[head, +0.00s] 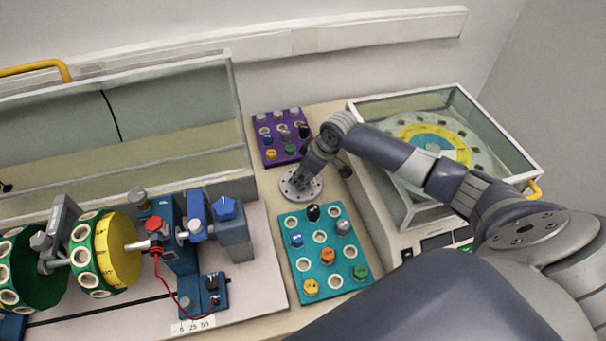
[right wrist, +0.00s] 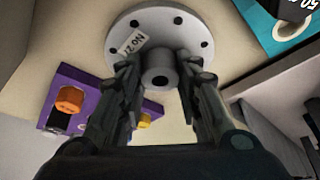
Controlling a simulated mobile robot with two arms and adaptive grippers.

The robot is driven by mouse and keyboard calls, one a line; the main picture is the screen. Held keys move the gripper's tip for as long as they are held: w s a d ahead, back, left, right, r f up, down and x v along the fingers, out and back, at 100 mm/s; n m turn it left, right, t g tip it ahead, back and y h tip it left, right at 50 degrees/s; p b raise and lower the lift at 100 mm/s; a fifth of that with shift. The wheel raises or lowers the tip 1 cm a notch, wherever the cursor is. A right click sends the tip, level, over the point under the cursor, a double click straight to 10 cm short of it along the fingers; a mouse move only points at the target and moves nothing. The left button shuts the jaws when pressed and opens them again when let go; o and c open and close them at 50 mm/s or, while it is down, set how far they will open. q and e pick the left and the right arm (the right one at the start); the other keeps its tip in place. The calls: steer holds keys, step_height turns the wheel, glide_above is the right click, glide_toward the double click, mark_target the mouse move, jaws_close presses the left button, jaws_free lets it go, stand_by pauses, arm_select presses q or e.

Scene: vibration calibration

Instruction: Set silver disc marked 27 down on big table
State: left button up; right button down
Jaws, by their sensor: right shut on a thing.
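The silver disc (head: 298,190) is a flat round plate with small holes around its rim and a hub in the middle. In the right wrist view the disc (right wrist: 185,32) carries a white label that reads No 27. My right gripper (head: 304,178) points down and is shut on the disc's hub; its two fingers (right wrist: 160,75) flank the hub in the right wrist view. The disc is level over the bare strip of the big table (head: 270,205). I cannot tell whether it touches the surface. My left gripper is not in view.
A purple rack (head: 262,127) with knobs stands behind the disc, and a teal rack (head: 321,261) stands in front. The drum machine (head: 180,235) and a glass tank (head: 240,165) are at left. A glass-covered box (head: 397,214) is close at right. Free room is narrow.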

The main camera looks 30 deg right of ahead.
steer(key=c, duration=1.2)
jaws_free()
steer(key=shift+f, duration=0.1)
steer(key=shift+o, duration=0.2)
steer(key=shift+s+d+r, duration=0.1)
steer(key=shift+r, duration=0.35)
steer(key=b+v, duration=0.1)
steer(key=v, duration=1)
steer(key=shift+s+r, duration=0.15)
steer(key=shift+r, duration=0.05)
